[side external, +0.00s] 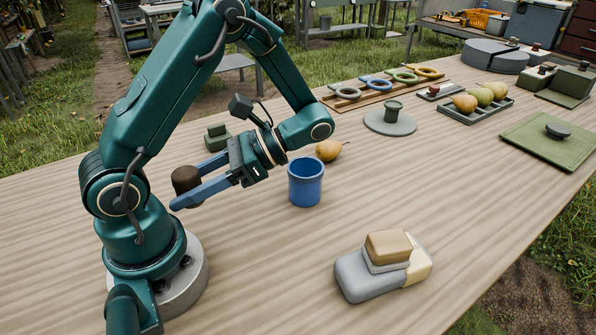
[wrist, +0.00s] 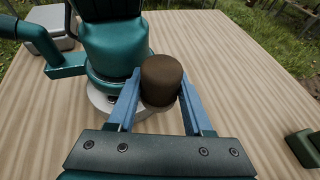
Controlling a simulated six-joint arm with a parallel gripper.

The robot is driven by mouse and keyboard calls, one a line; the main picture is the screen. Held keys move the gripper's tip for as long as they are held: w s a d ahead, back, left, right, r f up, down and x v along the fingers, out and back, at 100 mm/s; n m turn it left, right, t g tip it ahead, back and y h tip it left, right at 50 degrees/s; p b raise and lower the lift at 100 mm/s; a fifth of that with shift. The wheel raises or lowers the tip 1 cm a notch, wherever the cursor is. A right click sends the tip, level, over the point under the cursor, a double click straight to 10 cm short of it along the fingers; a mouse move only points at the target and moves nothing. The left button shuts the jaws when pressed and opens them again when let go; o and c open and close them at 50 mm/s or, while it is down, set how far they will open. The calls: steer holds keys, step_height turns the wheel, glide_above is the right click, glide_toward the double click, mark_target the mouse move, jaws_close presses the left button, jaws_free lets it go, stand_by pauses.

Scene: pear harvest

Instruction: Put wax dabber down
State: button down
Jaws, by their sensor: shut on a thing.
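The wax dabber is a dark brown, rounded cylinder (side external: 186,180), near my base on the left of the table in the side view. My gripper (side external: 188,192) is roughly level, with its two blue fingers shut on the dabber from either side. In the wrist view the dabber (wrist: 161,76) stands between the fingertips of my gripper (wrist: 160,88), with its top and front showing. It looks roughly upright. Whether its underside touches the table cannot be told, as a finger covers its lower part in the side view.
Stacked blocks (side external: 382,265) sit at front right. Trays, rings and pears fill the far end. The wooden table (side external: 250,270) is bare in front.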

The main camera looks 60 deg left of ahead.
steer(key=s+a+m+t+y, duration=0.3)
steer(key=s+a+m+y, duration=0.35)
steer(key=a, duration=0.85)
steer(key=shift+n+h, duration=0.55)
steer(key=w+f, duration=0.2)
steer(key=w, duration=0.1)
steer(key=w+f, duration=0.2)
steer(key=w, duration=0.1)
steer(key=w+f, duration=0.2)
steer(key=w, duration=0.2)
steer(key=shift+d, duration=0.4)
steer(key=shift+f, duration=2)
steer(key=shift+c, duration=1.5)
jaws_free()
steer(key=shift+f, duration=0.1)
